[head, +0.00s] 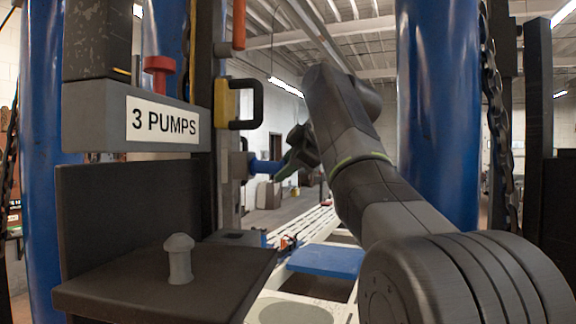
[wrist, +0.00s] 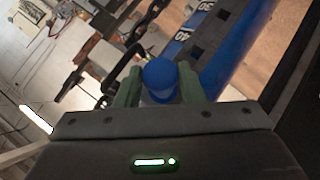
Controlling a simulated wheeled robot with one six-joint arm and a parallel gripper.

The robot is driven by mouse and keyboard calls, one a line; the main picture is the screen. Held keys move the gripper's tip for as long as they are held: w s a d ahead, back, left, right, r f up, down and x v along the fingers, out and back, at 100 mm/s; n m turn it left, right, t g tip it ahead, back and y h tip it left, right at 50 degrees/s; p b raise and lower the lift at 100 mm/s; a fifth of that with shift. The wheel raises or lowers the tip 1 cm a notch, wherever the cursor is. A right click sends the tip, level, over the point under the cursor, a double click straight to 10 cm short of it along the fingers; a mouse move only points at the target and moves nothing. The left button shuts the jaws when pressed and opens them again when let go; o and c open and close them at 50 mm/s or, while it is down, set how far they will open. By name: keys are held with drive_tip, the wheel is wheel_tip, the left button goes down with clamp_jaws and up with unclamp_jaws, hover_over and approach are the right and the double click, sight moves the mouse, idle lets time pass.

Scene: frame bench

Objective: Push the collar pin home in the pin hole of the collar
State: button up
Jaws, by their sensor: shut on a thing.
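My gripper (head: 284,168) is at the middle of the head view, at the end of my arm. It is shut on the blue collar pin (head: 264,167), which points left. The pin's left end meets the grey collar (head: 239,165) on the upright post. How deep the pin sits in the pin hole cannot be told, and the hole itself is hidden. In the wrist view, the round blue head of the pin (wrist: 160,75) sits between the two green fingers of my gripper (wrist: 158,90).
A yellow block with a black handle (head: 245,104) is on the post just above the collar. A grey mushroom-shaped piece (head: 179,258) stands on the dark shelf (head: 215,280) at the left. A "3 PUMPS" sign (head: 162,120) is above it. A thick blue column (head: 437,110) rises at right.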

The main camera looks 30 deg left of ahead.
drive_tip(key=shift+a, duration=0.1)
drive_tip(key=o, duration=1.2)
drive_tip(key=shift+s+a, duration=0.15)
drive_tip(key=shift+a, duration=0.1)
drive_tip(key=shift+d, duration=0.1)
drive_tip(key=shift+d+r, duration=0.1)
drive_tip(key=shift+d, duration=0.05)
drive_tip(key=v, duration=1.3)
drive_tip(key=shift+d, duration=0.25)
drive_tip(key=shift+a, duration=0.1)
